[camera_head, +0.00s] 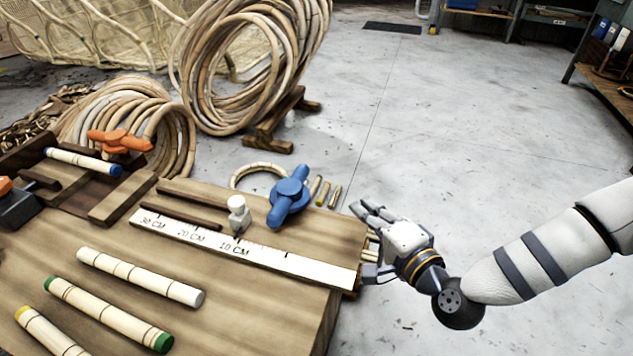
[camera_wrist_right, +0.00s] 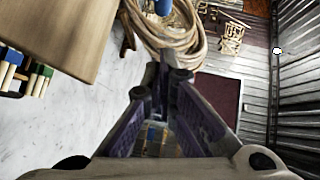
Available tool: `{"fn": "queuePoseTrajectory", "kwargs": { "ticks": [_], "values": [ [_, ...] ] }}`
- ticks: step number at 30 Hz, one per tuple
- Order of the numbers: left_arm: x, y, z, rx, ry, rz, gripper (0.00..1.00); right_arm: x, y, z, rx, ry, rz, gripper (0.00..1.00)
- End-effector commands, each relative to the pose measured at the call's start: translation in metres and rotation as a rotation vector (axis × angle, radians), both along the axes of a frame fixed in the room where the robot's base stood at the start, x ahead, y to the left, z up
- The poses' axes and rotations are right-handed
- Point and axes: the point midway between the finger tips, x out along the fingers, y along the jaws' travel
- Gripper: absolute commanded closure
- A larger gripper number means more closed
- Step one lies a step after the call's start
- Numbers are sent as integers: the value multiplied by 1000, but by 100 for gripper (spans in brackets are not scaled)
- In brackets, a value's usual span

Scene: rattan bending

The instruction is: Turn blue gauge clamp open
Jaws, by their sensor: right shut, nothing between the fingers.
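The blue gauge clamp (camera_head: 288,196) is a knob with two lobes at the far edge of the wooden table, behind the white gauge ruler (camera_head: 205,238). Its handle lies diagonally across the picture. A small blue piece, likely the clamp, shows at the top of the wrist view (camera_wrist_right: 163,7). My right gripper (camera_head: 362,210) is beyond the table's right end, to the right of and apart from the clamp. Its fingers are shut with nothing between them; the tips also meet in the wrist view (camera_wrist_right: 162,76). My left gripper is not in view.
A pale grey peg (camera_head: 238,213) stands at the ruler. Several cut rattan pieces lie in front. An orange knob (camera_head: 120,141) sits on a wooden jig at the left. Large rattan coils (camera_head: 190,75) stand behind the table. The floor at the right is mostly clear.

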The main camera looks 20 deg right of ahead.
Motion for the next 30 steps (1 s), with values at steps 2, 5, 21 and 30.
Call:
{"fn": "queuePoseTrajectory", "kwargs": {
  "ticks": [2,5,21,30],
  "values": [
    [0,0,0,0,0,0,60,0,0,0,0,1,1,100],
    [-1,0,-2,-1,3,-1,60,4,1,-2,-2,1,2,100],
    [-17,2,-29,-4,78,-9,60,104,30,-22,-1,6,6,100],
    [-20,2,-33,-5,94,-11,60,118,51,-23,-1,4,4,100]
  ]
}}
